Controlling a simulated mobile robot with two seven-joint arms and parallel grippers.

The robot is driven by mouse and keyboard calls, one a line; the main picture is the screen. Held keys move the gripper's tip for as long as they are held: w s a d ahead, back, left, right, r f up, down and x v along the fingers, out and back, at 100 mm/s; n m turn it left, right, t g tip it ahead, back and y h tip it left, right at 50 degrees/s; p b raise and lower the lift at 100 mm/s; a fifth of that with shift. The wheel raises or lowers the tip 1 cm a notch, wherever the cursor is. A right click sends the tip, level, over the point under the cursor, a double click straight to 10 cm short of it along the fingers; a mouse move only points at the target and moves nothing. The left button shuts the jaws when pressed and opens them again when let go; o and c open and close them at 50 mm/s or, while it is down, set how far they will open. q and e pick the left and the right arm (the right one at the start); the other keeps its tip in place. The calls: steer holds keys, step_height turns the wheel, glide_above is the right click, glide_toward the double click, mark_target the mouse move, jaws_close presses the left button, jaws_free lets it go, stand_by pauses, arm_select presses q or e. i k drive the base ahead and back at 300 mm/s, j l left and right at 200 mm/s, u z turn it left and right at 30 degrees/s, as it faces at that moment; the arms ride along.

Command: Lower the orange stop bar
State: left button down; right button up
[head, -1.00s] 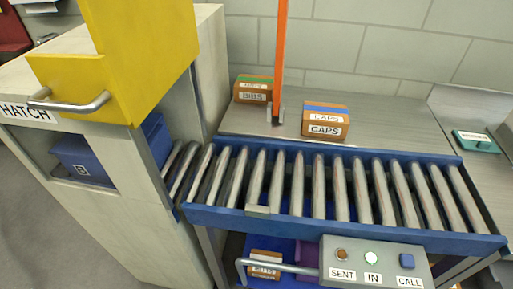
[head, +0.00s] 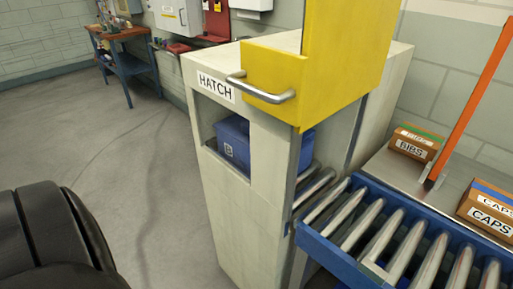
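The orange stop bar (head: 472,108) stands raised on a small metal bracket behind the roller conveyor (head: 375,239), at the right of the head view. It leans in the picture, and its top end is cut off by the frame edge. A dark rounded shape at the lower left looks like part of my own arm. Neither gripper shows in the head view.
A pale hatch cabinet (head: 265,212) with a raised yellow door (head: 335,70) stands left of the conveyor, a blue bin (head: 233,141) inside. A BIBS box (head: 416,143) and a CAPS box (head: 488,210) sit behind the rollers. The floor (head: 130,170) at left is open.

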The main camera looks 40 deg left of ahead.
mark_target(506, 37)
steer(key=l+u, duration=0.15)
steer(key=u, duration=1.4)
steer(key=k+l+u, duration=0.1)
steer(key=k+l, duration=0.25)
steer(key=l, duration=0.15)
steer(key=k+l+u, duration=0.15)
steer(key=k+l, duration=0.25)
steer(key=l, duration=0.1)
